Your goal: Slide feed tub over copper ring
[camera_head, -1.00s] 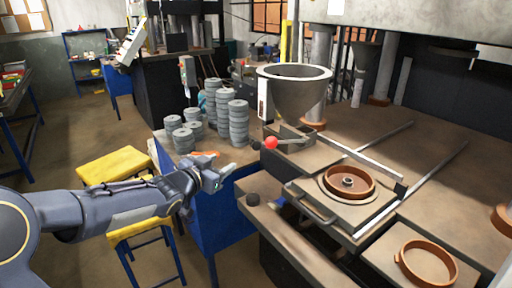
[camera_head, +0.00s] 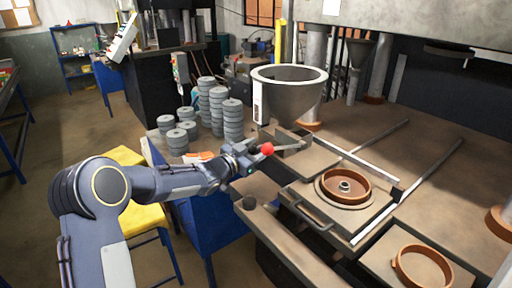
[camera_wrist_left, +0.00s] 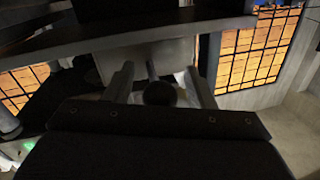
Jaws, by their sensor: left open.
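A grey box under the hopper, which looks like the feed tub (camera_head: 288,137), stands on the press table. A lever with a red knob (camera_head: 267,149) sticks out from it to the left. The copper ring (camera_head: 345,186) sits in the round mould to the right and nearer, with a small hub in its middle. My left gripper (camera_head: 250,160) is open, close to the left of the red knob. In the left wrist view, a dark round thing (camera_wrist_left: 160,93), probably the knob, shows between the open fingers; contact cannot be told. My right gripper is out of view.
A large grey hopper (camera_head: 290,97) rises above the box. Stacks of grey discs (camera_head: 232,120) stand on the blue bench behind my left arm. A second copper ring (camera_head: 423,266) lies at the lower right. Metal rails (camera_head: 408,205) run beside the mould.

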